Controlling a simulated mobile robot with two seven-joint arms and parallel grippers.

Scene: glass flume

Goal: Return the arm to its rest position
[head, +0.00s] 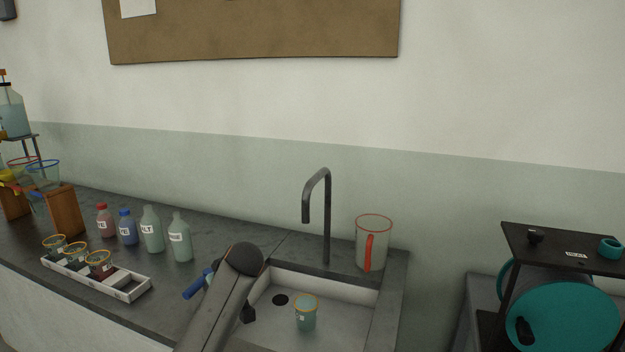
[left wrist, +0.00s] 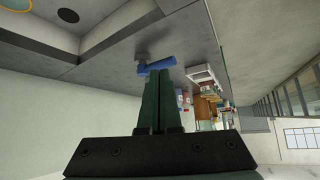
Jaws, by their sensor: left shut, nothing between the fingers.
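My left arm (head: 224,300) rises from the bottom of the head view, in front of the counter's edge and the sink's left side. Its gripper cannot be made out clearly there. In the left wrist view, my left gripper (left wrist: 160,80) has its two dark green fingers together with nothing between them. A blue-handled tool (left wrist: 156,67) appears just beyond the fingertips; I cannot tell the gap. The blue handle (head: 196,285) also shows left of my arm in the head view, partly hidden. My right gripper is in neither view.
The sink (head: 345,285) holds a teal cup with an orange rim (head: 306,314). A tap (head: 327,215) and a jug (head: 373,243) stand behind. Several bottles (head: 151,230) and a white tray (head: 128,293) of cups are left. A black stand (head: 560,243) with a teal reel is right.

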